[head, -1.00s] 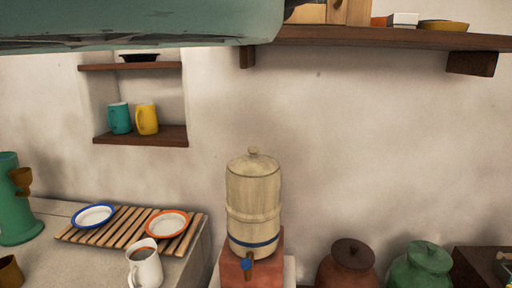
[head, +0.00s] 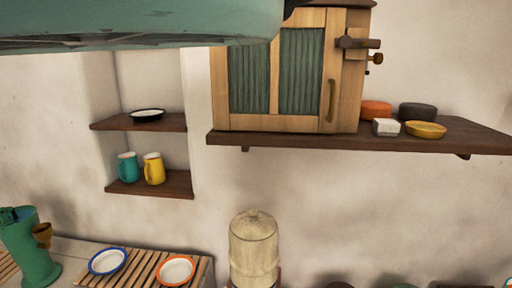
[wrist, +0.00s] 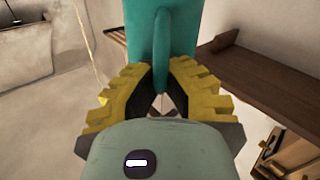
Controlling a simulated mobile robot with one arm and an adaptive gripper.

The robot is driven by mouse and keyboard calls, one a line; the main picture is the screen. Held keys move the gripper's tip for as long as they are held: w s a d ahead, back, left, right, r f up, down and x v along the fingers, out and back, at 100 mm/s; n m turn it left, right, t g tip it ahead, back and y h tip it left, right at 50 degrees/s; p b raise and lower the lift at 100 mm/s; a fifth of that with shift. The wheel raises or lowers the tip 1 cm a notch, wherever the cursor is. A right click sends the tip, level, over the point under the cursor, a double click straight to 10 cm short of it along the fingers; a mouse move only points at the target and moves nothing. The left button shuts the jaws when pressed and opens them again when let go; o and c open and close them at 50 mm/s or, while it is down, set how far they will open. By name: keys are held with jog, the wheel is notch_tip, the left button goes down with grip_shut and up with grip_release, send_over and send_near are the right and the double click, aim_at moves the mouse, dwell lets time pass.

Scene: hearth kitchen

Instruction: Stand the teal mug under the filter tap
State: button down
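In the wrist view a teal mug (wrist: 140,30) is at the top centre, its upright handle facing me. My gripper (wrist: 161,68) has its yellow-edged fingers closed in on both sides of that handle, up in the air. The mug's far side and rim are out of view. In the head view another teal mug (head: 128,168) stands in the wall niche beside a yellow mug (head: 154,169). The pale barrel-shaped water filter (head: 254,248) stands at the bottom centre; its tap is below the picture. My gripper is not seen in the head view.
A wooden cabinet (head: 346,70) stands on a wall shelf (head: 300,145) above the filter, with small dishes to its right. A slatted rack (head: 140,268) with two plates and a green pump-like vessel (head: 38,255) are at lower left. My teal arm crosses the top.

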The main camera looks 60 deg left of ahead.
notch_tip(320, 180, up, 11)
jog(key=s+p, duration=0.2)
jog(key=p, duration=0.8)
jog(key=shift+s+d+r, duration=0.15)
jog(key=shift+r, duration=0.05)
jog(key=shift+f, duration=0.1)
